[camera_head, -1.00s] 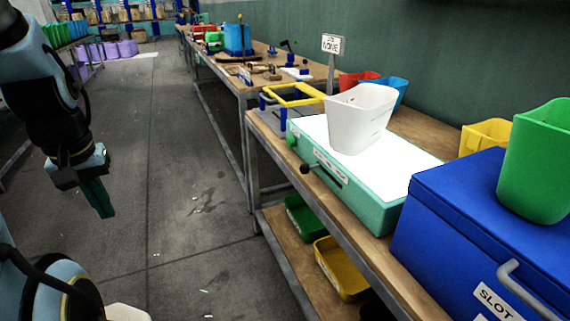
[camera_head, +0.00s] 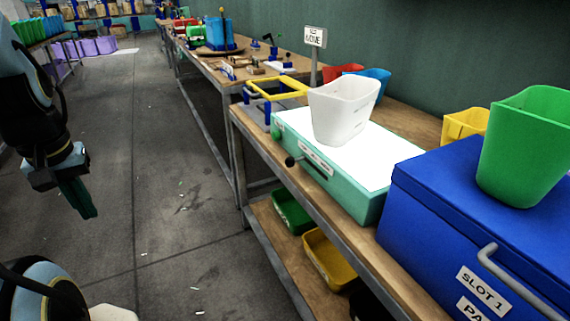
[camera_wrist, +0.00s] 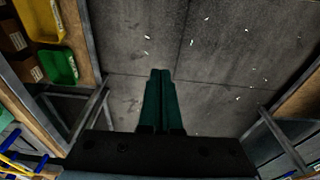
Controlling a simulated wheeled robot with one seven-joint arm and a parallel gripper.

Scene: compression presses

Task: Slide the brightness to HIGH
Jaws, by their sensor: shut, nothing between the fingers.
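A mint-green light box (camera_head: 346,196) with a glowing white top lies on the workbench in the head view. Its front side has a slot with a label and a dark round slider knob (camera_head: 290,161) toward the left end. The label is too small to read. My gripper (camera_head: 88,213) hangs over the floor at the left, well away from the bench, pointing down. In the wrist view my gripper (camera_wrist: 160,75) shows its green fingers together, with nothing between them.
A white bin (camera_head: 338,112) stands on the light box. A blue case (camera_head: 420,215) with a green bin (camera_head: 525,150) on top is at the right. A yellow-handled press (camera_head: 277,90) stands behind the box. The lower shelf holds green and yellow trays (camera_head: 328,262).

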